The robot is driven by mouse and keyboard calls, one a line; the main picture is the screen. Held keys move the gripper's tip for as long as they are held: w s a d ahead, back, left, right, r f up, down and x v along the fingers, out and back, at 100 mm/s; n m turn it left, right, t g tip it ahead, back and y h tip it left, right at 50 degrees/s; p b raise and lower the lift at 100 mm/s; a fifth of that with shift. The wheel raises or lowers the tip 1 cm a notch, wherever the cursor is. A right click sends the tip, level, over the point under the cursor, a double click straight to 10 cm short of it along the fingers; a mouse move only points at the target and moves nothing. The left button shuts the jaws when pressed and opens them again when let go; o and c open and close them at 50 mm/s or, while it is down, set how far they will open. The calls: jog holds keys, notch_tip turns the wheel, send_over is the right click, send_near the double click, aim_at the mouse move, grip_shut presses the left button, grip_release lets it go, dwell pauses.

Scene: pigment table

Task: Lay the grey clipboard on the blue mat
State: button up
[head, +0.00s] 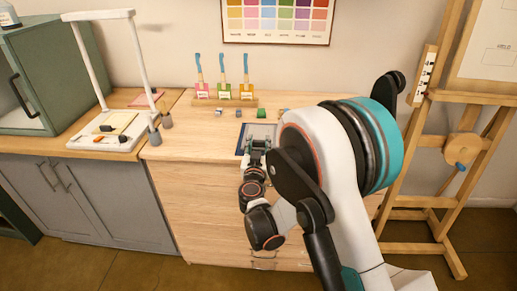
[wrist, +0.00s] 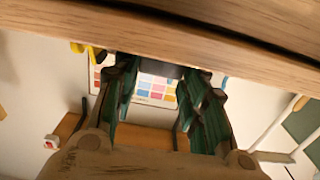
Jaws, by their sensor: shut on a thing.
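The blue mat (head: 240,141) lies on the wooden worktop near its front edge, mostly hidden by my arm and gripper. A pale grey panel (head: 262,131), seemingly the grey clipboard, shows inside the mat's blue outline; I cannot tell whether it touches the mat. My gripper (head: 257,147) is at the front of the mat, beside this panel. In the wrist view, the green-sided fingers (wrist: 160,85) close on a dark grey edge (wrist: 158,71) between their tips, seemingly the clipboard seen edge-on.
A white stand (head: 102,143) is at the left, an easel (head: 463,97) at the right. The worktop left of the mat (head: 190,140) is clear.

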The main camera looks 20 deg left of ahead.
jog(key=shift+f, duration=0.1)
jog(key=o, duration=1.1)
jog(key=shift+o, duration=0.2)
